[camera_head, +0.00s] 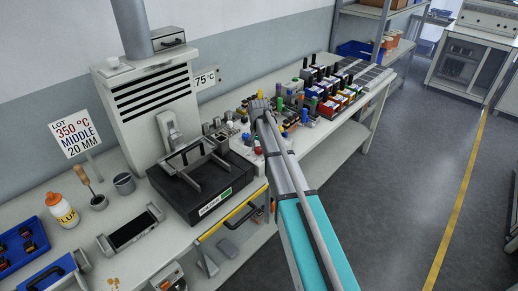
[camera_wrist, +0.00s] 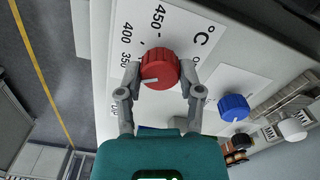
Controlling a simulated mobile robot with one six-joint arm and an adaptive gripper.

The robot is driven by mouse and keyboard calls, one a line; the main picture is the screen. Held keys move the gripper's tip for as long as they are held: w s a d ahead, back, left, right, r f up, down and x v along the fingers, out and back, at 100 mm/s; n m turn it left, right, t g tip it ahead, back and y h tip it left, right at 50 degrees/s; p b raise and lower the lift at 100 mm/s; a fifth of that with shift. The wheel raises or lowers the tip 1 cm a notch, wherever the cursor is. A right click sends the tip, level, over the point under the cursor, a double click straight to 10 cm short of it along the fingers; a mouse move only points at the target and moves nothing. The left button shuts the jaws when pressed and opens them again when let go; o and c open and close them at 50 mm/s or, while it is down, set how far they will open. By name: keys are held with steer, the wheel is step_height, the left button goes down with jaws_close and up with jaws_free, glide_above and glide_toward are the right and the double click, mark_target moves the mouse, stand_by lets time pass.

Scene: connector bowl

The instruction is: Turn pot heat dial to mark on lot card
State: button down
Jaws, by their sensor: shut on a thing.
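The lot card (camera_head: 74,134) on the left reads 350 °C, MIDDLE, 20 MM. The red heat dial (camera_wrist: 160,62) sits on a white scale plate (camera_wrist: 190,38) in the wrist view. 450, 400 and 350 show on the scale; lower marks are partly hidden by the left finger. The dial's white pointer line points left, toward that finger, near or a little below the 350 label; the exact mark is hidden. My gripper (camera_wrist: 160,88) is shut on the red dial, one finger on each side. In the head view my gripper (camera_head: 260,106) hides the dial.
A blue dial (camera_wrist: 234,107) sits right of the red one in the wrist view. Crowded connector bins (camera_head: 335,95) stand beyond my gripper. A black machine (camera_head: 205,190) and a flux bottle (camera_head: 62,208) stand on the bench. The floor at right is clear.

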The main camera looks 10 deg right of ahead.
stand_by(0.3)
steer(key=shift+c, duration=1.3)
jaws_free()
steer(key=shift+d, duration=0.1)
steer(key=shift+n, duration=0.5)
